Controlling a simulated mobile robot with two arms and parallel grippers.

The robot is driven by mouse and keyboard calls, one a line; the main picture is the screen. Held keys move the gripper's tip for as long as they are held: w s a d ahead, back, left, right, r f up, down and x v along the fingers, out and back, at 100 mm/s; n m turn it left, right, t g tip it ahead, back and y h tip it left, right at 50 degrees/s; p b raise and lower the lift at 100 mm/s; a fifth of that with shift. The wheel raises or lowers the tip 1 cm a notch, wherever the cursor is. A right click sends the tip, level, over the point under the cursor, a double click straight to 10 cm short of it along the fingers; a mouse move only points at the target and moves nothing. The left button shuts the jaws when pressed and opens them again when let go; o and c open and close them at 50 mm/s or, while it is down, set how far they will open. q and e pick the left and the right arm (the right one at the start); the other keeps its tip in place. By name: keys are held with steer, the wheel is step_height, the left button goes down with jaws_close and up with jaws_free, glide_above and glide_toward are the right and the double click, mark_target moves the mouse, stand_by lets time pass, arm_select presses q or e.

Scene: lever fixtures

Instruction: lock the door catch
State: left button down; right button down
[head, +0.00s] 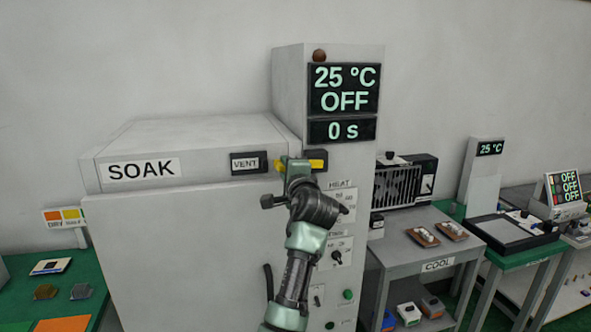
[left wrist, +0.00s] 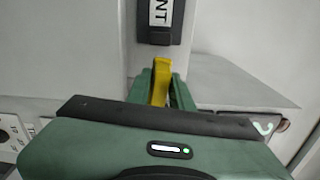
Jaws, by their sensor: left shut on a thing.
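In the left wrist view the lever (left wrist: 160,80) stands between my left gripper's fingers (left wrist: 162,92). Where its tip bears is hidden. My right gripper is in neither view.
A black VENT block (head: 248,162) sits just left of the lever. The column's display (head: 344,88) reads 25 °C, OFF, with 0 s below. Knobs (head: 337,257) and a green button (head: 348,295) are below right. A grey COOL cart (head: 437,265) stands to the right.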

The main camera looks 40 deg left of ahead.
arm_select(q)
step_height(320, 180, down, 8)
steer(key=w+d+n+b, duration=0.1)
steer(key=n+b, duration=0.8)
steer(key=shift+w+d+r, duration=0.25)
steer(key=shift+w, duration=0.15)
steer(key=c, duration=1.4)
jaws_free()
steer(key=shift+o, duration=0.2)
steer(key=shift+d+b, duration=0.1)
steer(key=shift+b, duration=0.2)
steer(key=b+v, duration=0.2)
steer(key=v, duration=0.5)
steer(key=shift+s+d, duration=0.25)
